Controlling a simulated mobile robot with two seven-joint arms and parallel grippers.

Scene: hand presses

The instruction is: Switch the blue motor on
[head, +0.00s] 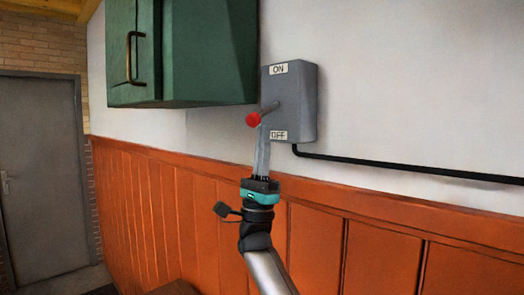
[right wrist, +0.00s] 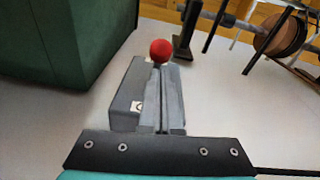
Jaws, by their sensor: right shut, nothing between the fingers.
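A grey switch box (head: 302,100) is fixed to the white wall, with an ON label (head: 279,69) at its top and an OFF label (head: 279,135) at its bottom. Its lever (head: 271,107) juts out from the box and ends in a red ball knob (head: 253,119), between the two labels. My right gripper (head: 264,130) points upward with its fingers shut and empty. Its tips are just below the knob; I cannot tell if they touch. The right wrist view shows the red knob (right wrist: 161,50) just past the fingertips (right wrist: 162,68) and the box (right wrist: 122,103) beside them. No blue motor shows.
A green cabinet (head: 190,50) hangs to the left of the box. A black cable (head: 400,169) runs right from the box along the wall, above orange panelling (head: 330,215). A grey door (head: 42,175) is at the far left. The wall right of the box is clear.

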